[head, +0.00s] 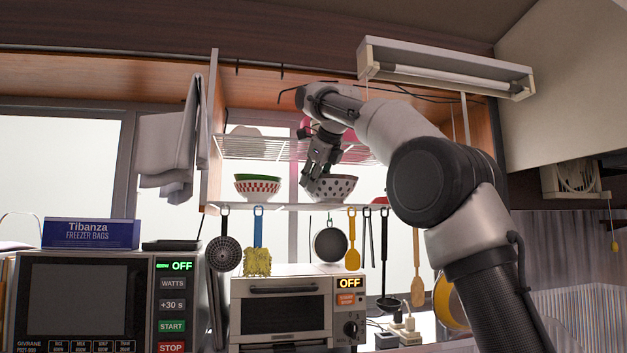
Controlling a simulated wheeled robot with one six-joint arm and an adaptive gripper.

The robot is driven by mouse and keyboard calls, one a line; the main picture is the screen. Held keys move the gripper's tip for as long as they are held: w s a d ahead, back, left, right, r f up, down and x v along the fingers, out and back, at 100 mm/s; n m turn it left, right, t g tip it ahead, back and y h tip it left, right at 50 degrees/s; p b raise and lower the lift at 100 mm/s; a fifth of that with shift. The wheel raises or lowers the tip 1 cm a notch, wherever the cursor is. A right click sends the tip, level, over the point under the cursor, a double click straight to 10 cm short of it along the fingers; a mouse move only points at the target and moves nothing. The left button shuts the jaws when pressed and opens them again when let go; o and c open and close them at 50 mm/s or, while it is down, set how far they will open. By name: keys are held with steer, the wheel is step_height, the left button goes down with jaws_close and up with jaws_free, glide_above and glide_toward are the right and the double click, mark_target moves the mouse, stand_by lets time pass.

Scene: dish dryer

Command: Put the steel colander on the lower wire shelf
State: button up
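A pale grey bowl-shaped vessel with dark round spots (338,189) is at the lower shelf (285,207), right of middle. It is the likeliest steel colander, but I cannot tell whether its spots are holes or a pattern. It looks upright, with its base at the shelf's level. My gripper (314,178) reaches down from above at its left side, with the fingers overlapping its left rim. I cannot tell whether the fingers pinch the rim or stand in front of it.
A red-checked bowl with a green inside (257,188) stands left on the lower shelf. The upper wire shelf (265,147) runs close above and holds pink and pale dishes. Utensils, including a black skimmer (223,254), hang below. A toaster oven (285,310) and microwave (85,300) stand underneath.

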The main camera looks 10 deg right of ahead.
stand_by(0.3)
steer(key=v, duration=1.2)
steer(key=s+d+f+n+g, duration=0.1)
steer(key=s+d+f+n, duration=0.3)
steer(key=f+n, duration=0.15)
steer(key=s+d+f+n+g+h, duration=0.1)
steer(key=s+d+f+n, duration=0.3)
steer(key=f, duration=0.3)
steer(key=s+d+f+n+g, duration=0.1)
steer(key=s+d+f+n, duration=0.2)
steer(key=s+f+n, duration=0.3)
steer(key=s+d+f+n, duration=0.1)
steer(key=s+f+n, duration=0.2)
steer(key=s+f, duration=0.3)
steer(key=s+d+f+n+g, duration=0.1)
steer(key=s+f+n, duration=0.3)
steer(key=f, duration=1)
steer(key=s+d+f+n+g, duration=0.1)
steer(key=s+d+f+n, duration=0.2)
steer(key=s+f, duration=0.6)
steer(key=shift+s+f+n+h, duration=0.25)
steer(key=shift+f+n+h, duration=0.05)
steer(key=shift+f+n, duration=0.3)
